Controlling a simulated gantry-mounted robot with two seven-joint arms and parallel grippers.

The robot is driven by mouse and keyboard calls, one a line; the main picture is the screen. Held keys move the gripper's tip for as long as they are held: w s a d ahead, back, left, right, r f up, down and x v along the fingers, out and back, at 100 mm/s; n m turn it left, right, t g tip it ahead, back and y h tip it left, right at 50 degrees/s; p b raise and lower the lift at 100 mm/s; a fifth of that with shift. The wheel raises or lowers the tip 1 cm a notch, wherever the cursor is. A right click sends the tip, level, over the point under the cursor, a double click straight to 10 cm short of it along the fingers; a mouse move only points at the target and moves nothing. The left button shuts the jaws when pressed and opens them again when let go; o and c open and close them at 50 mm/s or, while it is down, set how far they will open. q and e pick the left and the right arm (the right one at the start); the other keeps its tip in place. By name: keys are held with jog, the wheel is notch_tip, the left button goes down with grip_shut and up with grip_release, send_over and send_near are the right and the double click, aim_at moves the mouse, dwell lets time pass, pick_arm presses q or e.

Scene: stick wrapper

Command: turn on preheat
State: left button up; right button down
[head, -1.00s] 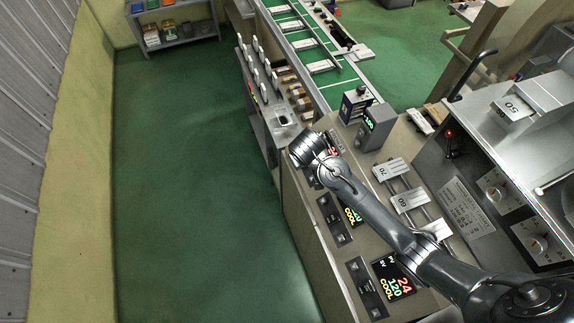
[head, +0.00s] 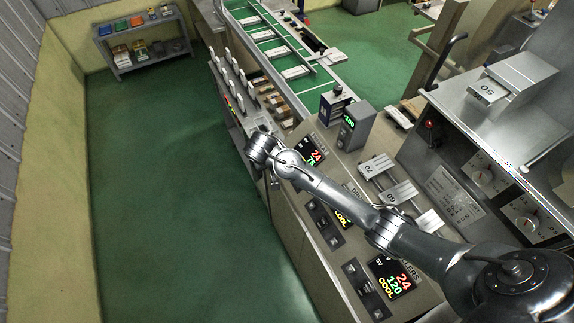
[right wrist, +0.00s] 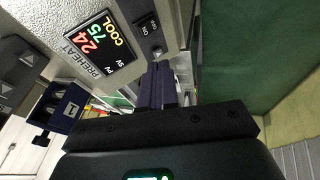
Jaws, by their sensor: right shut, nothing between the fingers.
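The preheat display (right wrist: 97,48) in the right wrist view reads 24 over 75, with COOL lit in yellow. The same display shows there (head: 313,151), but the right fingers are hidden below the wrist. My left gripper is not in view.
Other displays with switches line the panel, one reading 24 and 120 (head: 391,278). Sliding plates (head: 398,193) and a grey box with green digits (head: 354,125) stand on the machine. A green conveyor (head: 275,45) lies behind. Green floor (head: 160,200) is free at left.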

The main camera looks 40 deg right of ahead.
jog(key=x, duration=0.3)
jog(key=d+x, duration=0.1)
jog(key=x, duration=0.3)
jog(key=s+p+x, duration=0.1)
jog(key=x, duration=0.3)
jog(key=shift+d, duration=0.25)
jog(key=shift+s+d+f, duration=0.1)
jog(key=shift+d+f, duration=0.2)
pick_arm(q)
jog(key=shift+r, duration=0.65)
pick_arm(e)
jog(key=shift+d+f, duration=0.1)
